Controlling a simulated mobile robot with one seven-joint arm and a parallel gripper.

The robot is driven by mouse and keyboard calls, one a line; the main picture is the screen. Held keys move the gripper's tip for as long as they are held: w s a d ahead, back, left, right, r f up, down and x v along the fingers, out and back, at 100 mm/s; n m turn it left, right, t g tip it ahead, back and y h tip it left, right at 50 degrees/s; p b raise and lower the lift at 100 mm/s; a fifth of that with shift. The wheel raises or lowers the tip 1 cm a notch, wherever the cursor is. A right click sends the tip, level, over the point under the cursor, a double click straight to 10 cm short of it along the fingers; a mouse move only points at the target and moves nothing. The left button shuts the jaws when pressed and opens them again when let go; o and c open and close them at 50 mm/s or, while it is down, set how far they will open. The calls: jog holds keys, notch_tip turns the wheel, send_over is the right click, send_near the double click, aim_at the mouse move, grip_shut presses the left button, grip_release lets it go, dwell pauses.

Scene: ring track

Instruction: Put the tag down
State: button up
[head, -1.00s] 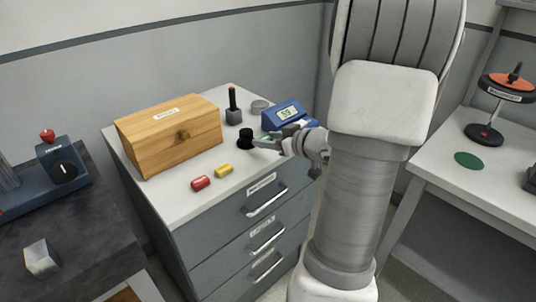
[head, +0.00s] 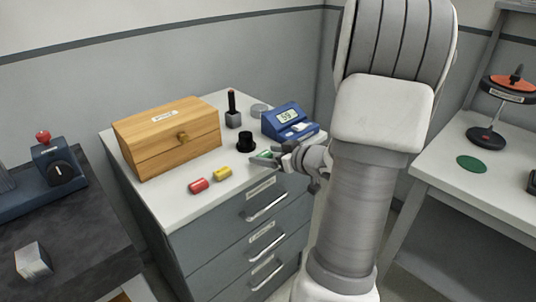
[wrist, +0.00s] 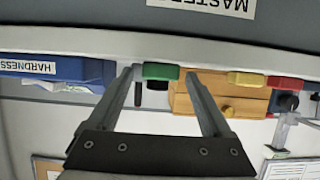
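The green tag (wrist: 160,72) is in the wrist view, which looks upside down, at the edge of the cabinet top. It lies between my gripper's two spread fingers, with a small gap on each side. In the head view my gripper (head: 263,158) is low over the cabinet top (head: 222,198), near its front right edge, and the green tag (head: 264,154) shows only as a small patch there. The yellow tag (head: 220,173) and the red tag (head: 198,186) lie to its left. My gripper is open; the tag appears to rest on the surface.
A black cup-like part (head: 246,142) and a blue hardness tester (head: 284,119) stand close behind my gripper. A wooden box (head: 168,138) fills the back left. A grey block with a red-tipped rod (head: 233,118) stands behind. Labelled drawers (head: 266,205) are below.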

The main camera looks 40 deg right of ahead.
jog(key=shift+r, duration=0.15)
jog(key=shift+s+r+p, duration=0.2)
jog(key=shift+s+p, duration=0.05)
jog(key=shift+p, duration=0.05)
jog(key=p+v, duration=0.3)
jog(key=v, duration=0.8)
jog(key=shift+s+p, duration=0.25)
jog(key=shift+p, duration=0.15)
